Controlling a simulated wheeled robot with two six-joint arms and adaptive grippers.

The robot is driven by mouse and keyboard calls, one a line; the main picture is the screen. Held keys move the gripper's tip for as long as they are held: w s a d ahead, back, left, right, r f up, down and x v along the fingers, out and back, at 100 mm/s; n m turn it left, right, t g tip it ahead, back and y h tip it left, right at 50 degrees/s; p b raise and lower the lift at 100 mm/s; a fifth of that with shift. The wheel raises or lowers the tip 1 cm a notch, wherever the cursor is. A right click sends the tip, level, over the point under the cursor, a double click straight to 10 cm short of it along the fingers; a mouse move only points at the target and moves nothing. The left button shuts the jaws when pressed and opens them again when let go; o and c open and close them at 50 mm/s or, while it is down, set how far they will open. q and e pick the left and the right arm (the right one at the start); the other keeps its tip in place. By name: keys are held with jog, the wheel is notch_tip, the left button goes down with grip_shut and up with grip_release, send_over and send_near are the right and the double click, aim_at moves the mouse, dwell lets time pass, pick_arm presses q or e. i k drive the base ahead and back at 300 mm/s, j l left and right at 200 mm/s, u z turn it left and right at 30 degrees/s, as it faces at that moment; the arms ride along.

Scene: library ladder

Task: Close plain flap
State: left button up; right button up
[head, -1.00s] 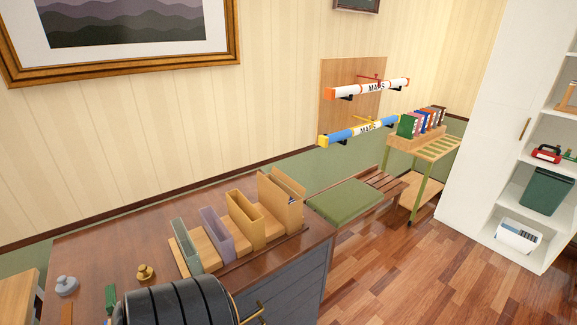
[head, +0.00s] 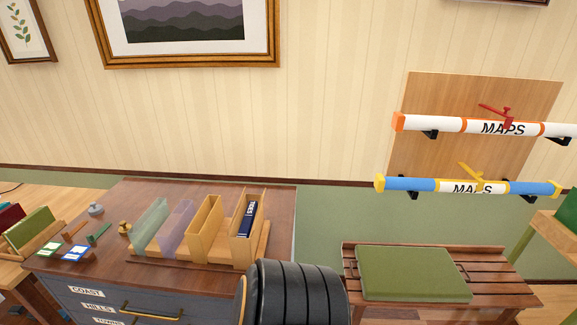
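No part is marked as a plain flap, and I cannot tell which part it is. A white map tube (head: 461,126) with orange ends hangs on a wooden wall board, with a red lever-like piece (head: 496,113) on top. Below it hangs a blue map tube (head: 410,184) with yellow ends and a white MAPS band. A yellow lever-like piece (head: 471,174) stands up at a slant on it. Neither gripper is in view.
A dark wooden cabinet (head: 282,225) carries several upright holders, the tan one (head: 243,222) holding a blue book (head: 248,222). Stamps and cards lie at its left. A slatted bench (head: 490,283) with a green cushion (head: 413,273) stands below the tubes.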

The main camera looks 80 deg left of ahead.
aim_at(237, 208)
jog(key=i+j+u, duration=0.25)
jog(key=u, duration=0.25)
jog(key=i+u, duration=0.95)
jog(key=i+l+u, duration=0.2)
jog(key=u, duration=0.25)
jog(key=i+u, duration=0.1)
jog(key=u, duration=0.35)
jog(key=i+u, duration=0.1)
jog(key=u, duration=0.3)
jog(key=l+u, duration=0.1)
jog(key=u, duration=0.35)
jog(key=i+l+u, duration=0.1)
jog(key=u, duration=0.35)
